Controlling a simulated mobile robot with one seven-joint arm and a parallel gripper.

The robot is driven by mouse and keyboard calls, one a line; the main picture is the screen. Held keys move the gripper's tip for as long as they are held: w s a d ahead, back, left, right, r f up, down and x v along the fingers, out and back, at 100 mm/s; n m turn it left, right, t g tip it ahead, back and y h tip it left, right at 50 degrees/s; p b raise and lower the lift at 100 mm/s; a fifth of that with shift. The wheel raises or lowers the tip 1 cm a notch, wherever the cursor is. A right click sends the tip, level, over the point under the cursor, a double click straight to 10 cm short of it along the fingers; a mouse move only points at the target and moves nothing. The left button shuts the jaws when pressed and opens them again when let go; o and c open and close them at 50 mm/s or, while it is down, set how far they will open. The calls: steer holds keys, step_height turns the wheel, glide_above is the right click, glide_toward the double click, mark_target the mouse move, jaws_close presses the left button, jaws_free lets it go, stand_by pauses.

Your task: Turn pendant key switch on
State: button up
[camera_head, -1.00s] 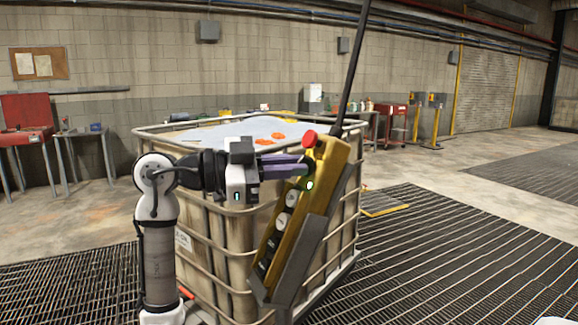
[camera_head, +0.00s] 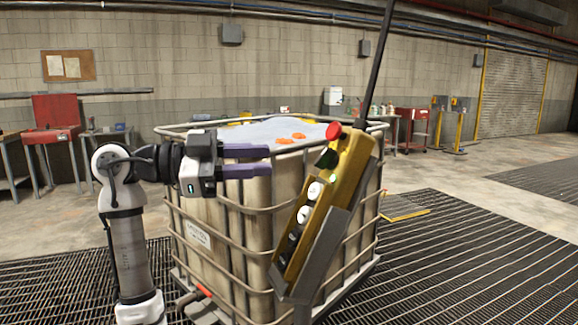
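Two white buttons (camera_head: 310,202) and dark ones sit lower down. My gripper (camera_head: 269,161) is to the left of the pendant, pointing right. Its two purple fingers are apart, with nothing between them. A clear gap separates the fingertips from the pendant.
A caged bulk tank (camera_head: 225,232) stands behind the pendant and gripper, with orange items (camera_head: 285,141) on its top. A grey bracket or post (camera_head: 316,245) backs the pendant. Open grated floor (camera_head: 450,250) lies to the right.

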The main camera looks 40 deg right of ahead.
steer(key=shift+v, duration=2.1)
